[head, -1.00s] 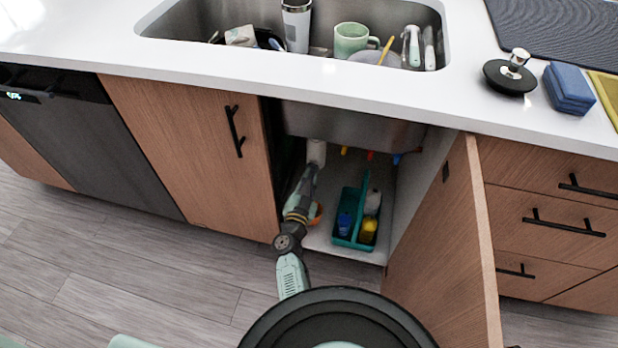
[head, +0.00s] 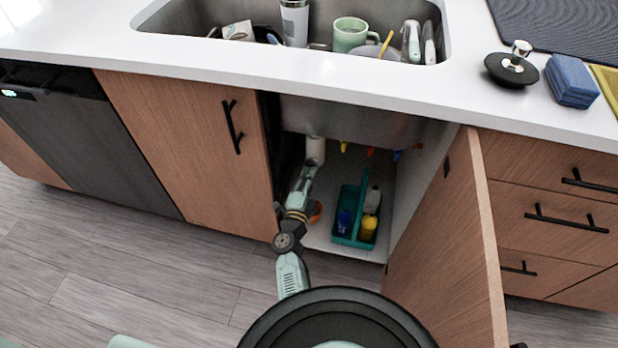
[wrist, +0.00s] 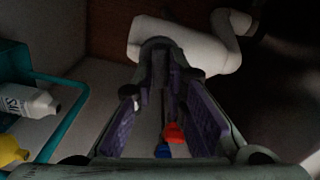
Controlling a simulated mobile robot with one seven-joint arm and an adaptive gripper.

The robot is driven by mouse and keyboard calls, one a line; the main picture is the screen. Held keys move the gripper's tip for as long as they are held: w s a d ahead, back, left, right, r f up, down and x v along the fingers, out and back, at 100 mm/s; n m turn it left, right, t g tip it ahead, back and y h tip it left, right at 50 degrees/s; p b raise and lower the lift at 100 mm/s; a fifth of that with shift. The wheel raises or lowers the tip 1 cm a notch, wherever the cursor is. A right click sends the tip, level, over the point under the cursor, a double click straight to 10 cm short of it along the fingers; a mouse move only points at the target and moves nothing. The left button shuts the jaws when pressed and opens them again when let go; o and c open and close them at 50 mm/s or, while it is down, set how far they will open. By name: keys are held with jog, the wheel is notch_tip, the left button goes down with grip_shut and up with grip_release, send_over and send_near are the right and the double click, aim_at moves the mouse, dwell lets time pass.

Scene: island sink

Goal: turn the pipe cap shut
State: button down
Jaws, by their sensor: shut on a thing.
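The white drain pipe (head: 315,150) hangs under the sink inside the open cabinet. It also shows at the top of the wrist view (wrist: 185,45), running sideways with a bend at the right. My gripper (head: 308,172) reaches up to the lower end of this pipe. In the wrist view its two purple-padded fingers (wrist: 160,75) close in at their tips against the pipe's near side. They are shut on the pipe cap there, and the cap itself is mostly hidden by the fingertips and shadow.
A teal caddy (head: 339,238) with bottles stands on the cabinet floor, right of my arm. An orange item (head: 316,211) lies beside my wrist. Yellow, red and blue fittings (head: 370,152) hang behind. The open door (head: 445,245) bounds the right, the closed door (head: 185,150) the left.

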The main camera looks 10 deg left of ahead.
jog(key=shift+m+b, duration=0.35)
jog(key=shift+m, duration=1.25)
jog(key=c, duration=1.6)
grip_release()
